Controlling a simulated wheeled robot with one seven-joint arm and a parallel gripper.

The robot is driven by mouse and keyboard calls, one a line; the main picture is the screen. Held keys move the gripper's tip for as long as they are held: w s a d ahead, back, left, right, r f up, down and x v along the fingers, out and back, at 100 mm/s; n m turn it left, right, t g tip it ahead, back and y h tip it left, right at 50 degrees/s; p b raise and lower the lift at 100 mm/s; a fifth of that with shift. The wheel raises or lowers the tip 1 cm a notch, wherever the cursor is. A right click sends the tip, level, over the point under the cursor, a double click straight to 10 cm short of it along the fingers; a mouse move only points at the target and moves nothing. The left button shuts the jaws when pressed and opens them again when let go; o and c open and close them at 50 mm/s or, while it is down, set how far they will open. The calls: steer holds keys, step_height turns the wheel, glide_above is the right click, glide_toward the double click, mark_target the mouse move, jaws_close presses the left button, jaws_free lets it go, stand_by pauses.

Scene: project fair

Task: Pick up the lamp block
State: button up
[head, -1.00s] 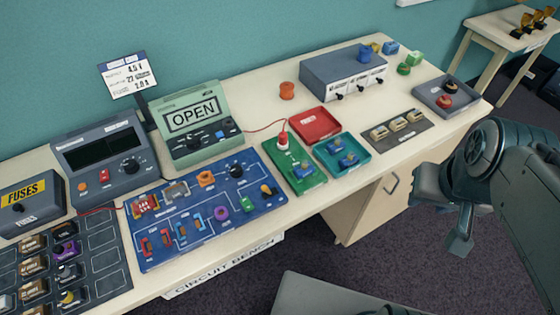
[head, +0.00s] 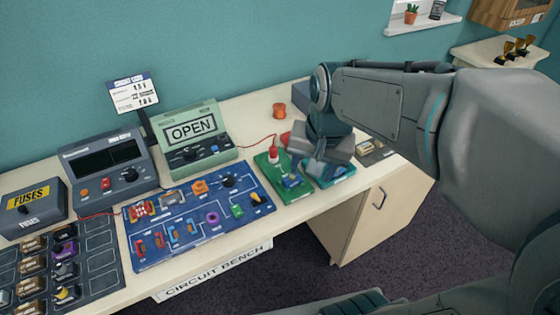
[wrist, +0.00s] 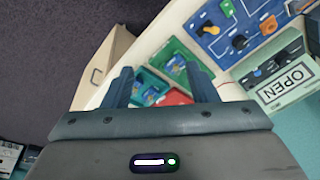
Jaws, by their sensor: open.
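I cannot tell for sure which block is the lamp block. Small coloured blocks, including a red one (head: 142,208), an orange one (head: 200,187) and a green one (head: 238,211), sit on the blue circuit board (head: 175,252). My gripper (head: 313,171) is over the green tray (head: 268,160) and teal tray (head: 343,176), partly hiding them. In the wrist view my gripper (wrist: 160,84) is open, its fingers spread with nothing between them. The green tray (wrist: 176,66), teal tray (wrist: 143,92) and red tray (wrist: 178,97) show beyond the fingers.
A green meter reading OPEN (head: 191,128), a grey power unit (head: 106,158) and a fuse box (head: 30,200) stand along the back. An orange spool (head: 279,111) is behind my gripper. A red wire runs to the green tray. My arm hides much of the bench's right end.

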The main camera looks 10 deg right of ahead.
mark_target(292, 176)
steer(key=w+f+m+g, duration=0.2)
steer(key=w+f+m, duration=0.3)
steer(key=w+m, duration=0.65)
steer(key=shift+n+h, duration=0.4)
steer(key=shift+n, duration=0.55)
steer(key=w+f, duration=0.1)
steer(key=f, duration=0.4)
steer(key=w+f, duration=0.1)
steer(key=f, duration=0.2)
steer(key=shift+w+d+f, duration=0.2)
steer(key=shift+w+f, duration=0.1)
steer(key=shift+f, duration=0.05)
steer(key=shift+w+a+f+p, duration=0.15)
steer(key=shift+f+p, duration=0.15)
steer(key=shift+f, duration=1.1)
steer(key=shift+w+a+f+p, duration=0.15)
steer(key=shift+f+p, duration=0.1)
steer(key=shift+f, duration=1.1)
jaws_close()
steer(key=shift+r, duration=0.1)
